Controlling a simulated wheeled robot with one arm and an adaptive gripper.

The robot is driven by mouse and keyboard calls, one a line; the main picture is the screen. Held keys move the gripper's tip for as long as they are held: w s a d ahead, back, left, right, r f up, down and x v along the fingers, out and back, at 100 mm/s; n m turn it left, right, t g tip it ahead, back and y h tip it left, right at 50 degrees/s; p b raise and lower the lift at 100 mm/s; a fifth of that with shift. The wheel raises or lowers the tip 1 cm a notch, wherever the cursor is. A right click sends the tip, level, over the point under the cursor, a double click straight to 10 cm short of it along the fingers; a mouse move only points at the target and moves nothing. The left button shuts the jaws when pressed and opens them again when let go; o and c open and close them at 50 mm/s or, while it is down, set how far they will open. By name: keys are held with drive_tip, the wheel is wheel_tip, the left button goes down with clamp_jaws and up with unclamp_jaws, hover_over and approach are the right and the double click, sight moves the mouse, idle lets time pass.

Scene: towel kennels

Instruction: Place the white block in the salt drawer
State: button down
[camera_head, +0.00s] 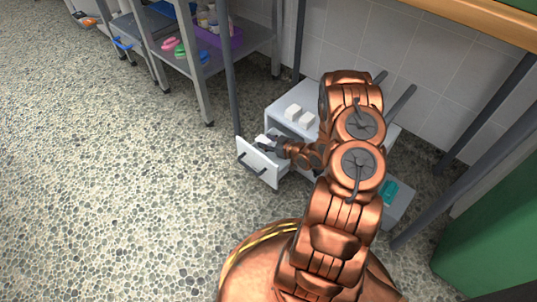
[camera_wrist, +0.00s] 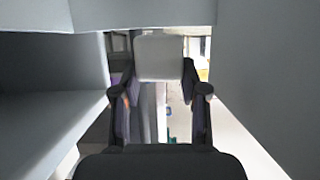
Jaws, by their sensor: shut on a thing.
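My gripper (camera_head: 272,144) is shut on a white block (camera_head: 262,139). It holds the block over the pulled-out drawer (camera_head: 259,163) of the low white cabinet. In the wrist view the block (camera_wrist: 158,57) shows as a pale square between the fingertips (camera_wrist: 160,82). The drawer's front panel has a dark bar handle. Pale walls stand close on both sides of the gripper in the wrist view. The drawer's inside is mostly hidden by my gripper and arm, and no salt label can be read.
My arm covers the cabinet's right part. A teal item (camera_head: 390,190) is low at the right. A metal shelf (camera_head: 205,65) with coloured items stands at the back left. The pebbled floor (camera_head: 110,190) on the left is clear.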

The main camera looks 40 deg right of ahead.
drive_tip(key=shift+f+b, duration=0.95)
drive_tip(key=shift+f, duration=2.05)
drive_tip(key=shift+f, duration=0.15)
drive_tip(key=c, duration=0.6)
unclamp_jaws()
drive_tip(key=shift+r, duration=0.3)
drive_tip(key=p+v, duration=0.4)
drive_tip(key=v, duration=0.8)
drive_tip(key=shift+f, duration=0.15)
